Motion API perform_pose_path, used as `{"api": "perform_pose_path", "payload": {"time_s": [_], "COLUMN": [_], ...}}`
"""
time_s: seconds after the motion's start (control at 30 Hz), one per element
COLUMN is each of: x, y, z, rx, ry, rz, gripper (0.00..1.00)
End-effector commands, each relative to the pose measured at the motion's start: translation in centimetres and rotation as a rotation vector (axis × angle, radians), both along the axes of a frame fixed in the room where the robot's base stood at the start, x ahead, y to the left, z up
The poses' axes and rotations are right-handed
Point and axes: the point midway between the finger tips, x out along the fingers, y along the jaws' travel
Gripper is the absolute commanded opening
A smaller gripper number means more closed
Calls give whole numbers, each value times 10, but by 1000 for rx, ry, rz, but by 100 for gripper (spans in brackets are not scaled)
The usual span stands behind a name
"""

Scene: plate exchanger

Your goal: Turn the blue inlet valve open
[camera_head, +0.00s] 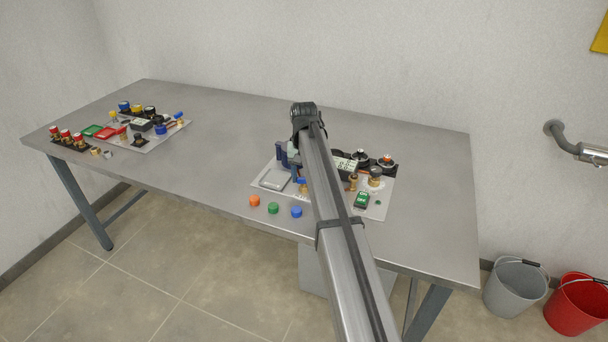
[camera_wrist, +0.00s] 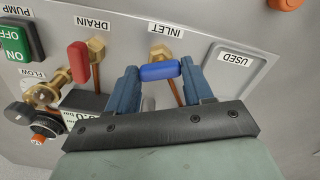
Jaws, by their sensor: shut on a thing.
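The blue inlet valve handle (camera_wrist: 160,71) shows in the wrist view below the INLET label, on a brass valve body (camera_wrist: 160,50) with a copper pipe. My gripper (camera_wrist: 158,78) has one blue-grey finger at each end of the handle and is shut on it. The handle lies crosswise between the fingers, roughly level in the picture. In the head view my arm covers much of the panel (camera_head: 268,186), and the gripper (camera_head: 288,160) is over its left part. The handle's contact faces are hidden by the fingers.
A red drain valve handle (camera_wrist: 80,62) stands beside the inlet valve. The green pump switch (camera_wrist: 15,42) and a flow gauge are farther left. The USED tray (camera_wrist: 234,58) is to the right. Orange, green and blue caps (camera_head: 297,212) lie along the table's front.

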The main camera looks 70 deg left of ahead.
Motion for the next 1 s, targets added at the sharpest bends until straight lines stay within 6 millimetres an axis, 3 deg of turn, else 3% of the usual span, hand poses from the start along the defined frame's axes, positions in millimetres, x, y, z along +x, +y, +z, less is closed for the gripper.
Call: {"api": "perform_pose_path", "payload": {"time_s": [1.0], "x": [0], "y": [0], "z": [0], "rx": [0], "ry": [0], "rz": [938], "gripper": [21]}}
